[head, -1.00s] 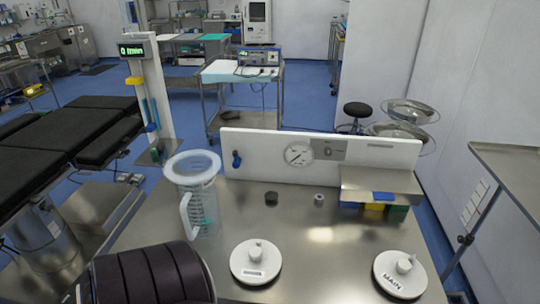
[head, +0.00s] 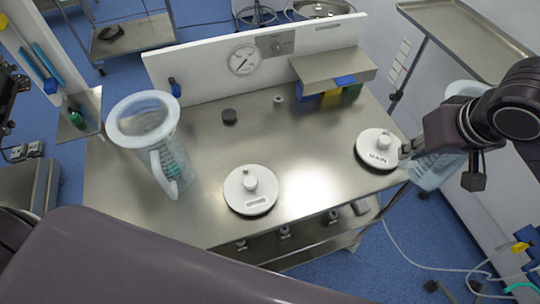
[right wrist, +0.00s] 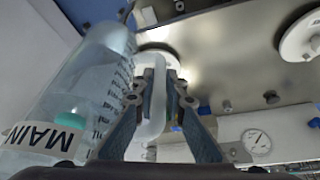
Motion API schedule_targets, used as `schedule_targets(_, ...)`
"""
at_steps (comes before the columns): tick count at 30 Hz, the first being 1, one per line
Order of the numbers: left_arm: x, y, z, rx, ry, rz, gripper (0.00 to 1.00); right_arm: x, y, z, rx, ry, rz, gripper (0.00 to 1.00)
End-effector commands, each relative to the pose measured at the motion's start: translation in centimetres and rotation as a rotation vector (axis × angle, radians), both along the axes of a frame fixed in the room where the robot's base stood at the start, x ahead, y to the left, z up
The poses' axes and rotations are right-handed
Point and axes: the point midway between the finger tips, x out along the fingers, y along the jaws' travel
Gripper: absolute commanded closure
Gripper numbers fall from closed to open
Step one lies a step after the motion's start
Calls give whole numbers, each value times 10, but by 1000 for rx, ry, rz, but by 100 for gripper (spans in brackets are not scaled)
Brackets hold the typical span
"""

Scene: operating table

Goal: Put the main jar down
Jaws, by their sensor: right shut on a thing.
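The main jar (head: 432,172), a clear graduated jar, hangs off the table's right edge in the head view, partly hidden by my right arm. In the right wrist view the jar (right wrist: 88,85) shows its MAIN label and a green patch inside. My right gripper (right wrist: 157,82) is shut on the jar's pale handle (right wrist: 152,115). The white MAIN lid (head: 378,150) lies on the steel table (head: 310,180), just left of the held jar. My left gripper is not in view.
A second jar (head: 165,165) with a handle stands at the table's left. Another white lid (head: 250,190) lies front centre. A gauge panel (head: 200,70) and small shelf (head: 330,68) line the back. Two small caps lie before the panel. The right middle of the table is clear.

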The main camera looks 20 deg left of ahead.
Motion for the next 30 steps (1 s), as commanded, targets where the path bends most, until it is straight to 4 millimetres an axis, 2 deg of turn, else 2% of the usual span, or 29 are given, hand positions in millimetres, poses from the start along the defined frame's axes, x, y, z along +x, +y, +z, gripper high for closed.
schedule_targets(1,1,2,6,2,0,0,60,4,6,9,3,-1,60,100)
schedule_targets(5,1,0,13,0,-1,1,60,10,22,21,3,-2,226,100)
schedule_targets(12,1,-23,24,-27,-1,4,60,18,54,46,3,-2,542,100)
schedule_targets(15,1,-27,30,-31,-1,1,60,21,68,58,2,-2,680,100)
schedule_targets(24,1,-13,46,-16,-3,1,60,23,114,99,0,-3,1141,100)
schedule_targets(30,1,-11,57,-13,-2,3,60,19,145,127,-2,-2,1447,100)
